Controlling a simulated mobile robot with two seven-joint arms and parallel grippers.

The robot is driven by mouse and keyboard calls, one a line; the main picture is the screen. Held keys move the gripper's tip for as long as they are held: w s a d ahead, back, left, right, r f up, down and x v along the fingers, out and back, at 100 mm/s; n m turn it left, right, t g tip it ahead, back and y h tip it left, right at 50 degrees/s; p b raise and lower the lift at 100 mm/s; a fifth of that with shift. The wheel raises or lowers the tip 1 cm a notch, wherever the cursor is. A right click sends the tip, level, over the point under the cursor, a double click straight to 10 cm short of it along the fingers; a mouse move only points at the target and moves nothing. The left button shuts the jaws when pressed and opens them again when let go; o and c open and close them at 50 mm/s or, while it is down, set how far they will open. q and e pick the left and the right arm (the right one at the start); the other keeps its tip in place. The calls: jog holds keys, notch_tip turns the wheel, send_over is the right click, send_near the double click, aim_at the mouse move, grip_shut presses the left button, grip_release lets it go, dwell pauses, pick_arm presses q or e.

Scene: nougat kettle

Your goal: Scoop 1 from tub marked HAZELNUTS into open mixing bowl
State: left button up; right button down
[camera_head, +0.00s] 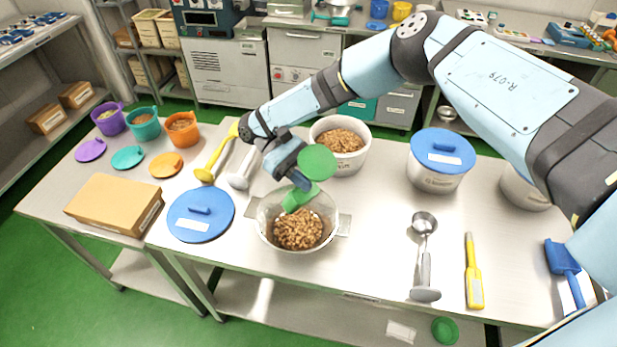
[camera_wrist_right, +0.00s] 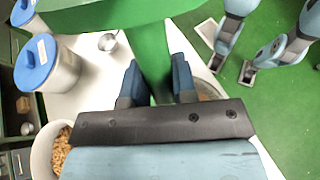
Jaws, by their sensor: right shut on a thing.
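My right gripper (camera_head: 297,180) is shut on a green scoop (camera_head: 299,197), whose handle stands between the fingers in the wrist view (camera_wrist_right: 152,62). The scoop's lower end is over or inside the mouth of a wide bowl with flat side handles (camera_head: 341,222). Brown nuts (camera_head: 298,230) lie in this bowl. Whether the scoop touches them or carries any is hidden. Behind it stands an open white tub (camera_head: 341,166) holding similar brown pieces; it partly shows in the wrist view (camera_wrist_right: 42,160). No tub label is readable. My left gripper is not seen in the head view.
A blue lid (camera_head: 201,217) and cardboard box (camera_head: 117,203) lie left. A blue-lidded tub (camera_head: 436,176), a metal scoop (camera_head: 424,250) and a yellow-handled tool (camera_head: 473,275) are right. A yellow scoop (camera_head: 214,160) lies near small coloured tubs. The front middle-right table is partly clear.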

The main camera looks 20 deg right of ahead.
jog(key=r+t+y, duration=0.1)
jog(key=t, duration=0.1)
jog(key=shift+r+t, duration=0.2)
jog(key=shift+t, duration=0.1)
jog(key=t, duration=0.1)
jog(key=r+t+y, duration=0.1)
jog(key=shift+d+m+t+y, duration=0.15)
jog(key=shift+m+t+y, duration=0.15)
jog(key=shift+t, duration=0.1)
notch_tip(320, 180, up, 3)
jog(key=t+y, duration=0.1)
jog(key=t, duration=0.2)
jog(key=t+y, duration=0.1)
jog(key=t, duration=0.2)
jog(key=shift+f+m, duration=0.2)
jog(key=shift+m, duration=0.2)
jog(key=shift+y, duration=0.3)
jog(key=shift+a, duration=0.2)
